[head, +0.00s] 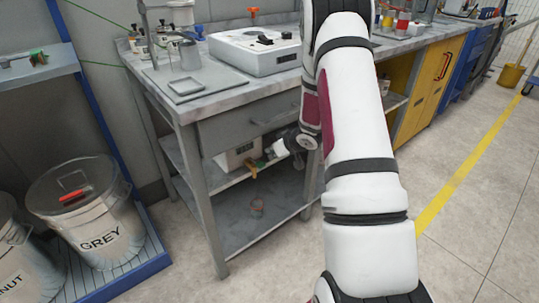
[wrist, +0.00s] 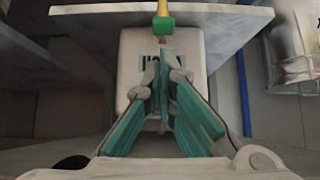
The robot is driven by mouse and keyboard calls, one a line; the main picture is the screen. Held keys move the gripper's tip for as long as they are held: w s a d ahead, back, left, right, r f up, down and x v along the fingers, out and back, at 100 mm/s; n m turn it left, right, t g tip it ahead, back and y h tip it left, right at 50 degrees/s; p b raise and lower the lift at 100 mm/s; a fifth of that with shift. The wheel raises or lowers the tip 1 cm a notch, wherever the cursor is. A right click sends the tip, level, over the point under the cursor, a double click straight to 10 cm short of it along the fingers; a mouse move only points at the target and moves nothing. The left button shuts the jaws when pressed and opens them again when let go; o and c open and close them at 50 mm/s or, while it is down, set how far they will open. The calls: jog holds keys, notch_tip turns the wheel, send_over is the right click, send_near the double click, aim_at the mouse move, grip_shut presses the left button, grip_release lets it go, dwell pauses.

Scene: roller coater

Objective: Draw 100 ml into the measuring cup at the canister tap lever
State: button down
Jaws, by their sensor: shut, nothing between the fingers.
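The pale canister (head: 236,158) stands on the shelf under the workbench, partly hidden by the drawer and my arm. Its yellow tap (head: 252,168) sticks out at the front edge of the shelf. In the wrist view the canister (wrist: 193,40) lies behind my fingers, with a green and yellow tap part (wrist: 163,22) near the top. My gripper (wrist: 166,62) is shut and empty, its teal fingers pointing at the canister just below the tap part. I cannot tell whether they touch. A grey jug-like cup (head: 189,56) stands on the bench top; I cannot tell whether it is the measuring cup.
A grey tray (head: 188,87) and a white machine (head: 250,50) are on the bench. Lidded buckets (head: 85,215) stand at left. A yellow cabinet (head: 425,95) is at right.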

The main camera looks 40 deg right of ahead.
aim_at(263, 165)
jog(key=b+x, duration=0.2)
jog(key=x, duration=0.6)
jog(key=shift+f, duration=0.1)
jog(key=shift+b, duration=0.3)
jog(key=f+b, duration=0.1)
jog(key=b, duration=0.1)
jog(key=s+f+t+b, duration=0.1)
jog(key=b, duration=0.1)
jog(key=shift+s+d+f+t, duration=0.1)
jog(key=shift+s+f+t, duration=0.2)
jog(key=shift+f, duration=0.25)
jog(key=shift+r, duration=0.1)
dwell(0.8)
jog(key=shift+r+p, duration=0.7)
jog(key=shift+r, duration=0.1)
